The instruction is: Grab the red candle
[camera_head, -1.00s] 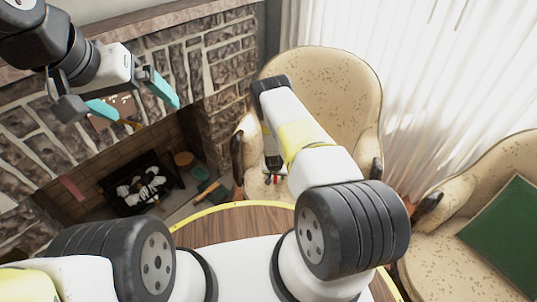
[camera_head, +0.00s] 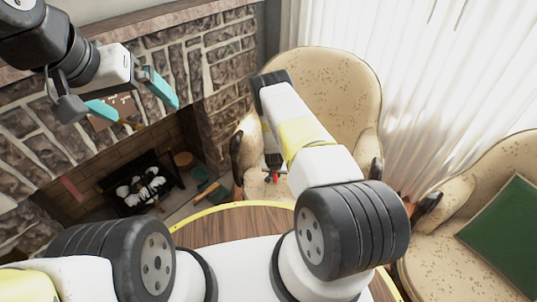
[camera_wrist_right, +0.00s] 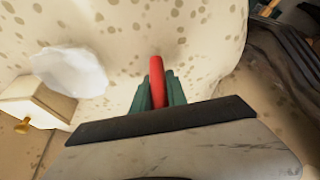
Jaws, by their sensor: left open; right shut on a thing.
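The red candle (camera_wrist_right: 157,82) stands out in the right wrist view between the teal fingers of my right gripper (camera_wrist_right: 160,92). The gripper is shut on it, and its upper end sticks out past the fingers. In the head view a small bit of red (camera_head: 274,178) shows below my right forearm, in front of the patterned armchair. The rest of the right gripper is mostly hidden there. My left gripper (camera_head: 146,111) is open and empty at the upper left, in front of the stone fireplace.
The cream patterned armchair (camera_head: 325,85) stands behind my right arm. A second armchair with a green cushion (camera_head: 510,240) is at the right. A round wooden table (camera_head: 235,225) lies below. The right wrist view shows a white faceted object (camera_wrist_right: 70,70) and a pale box (camera_wrist_right: 35,102).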

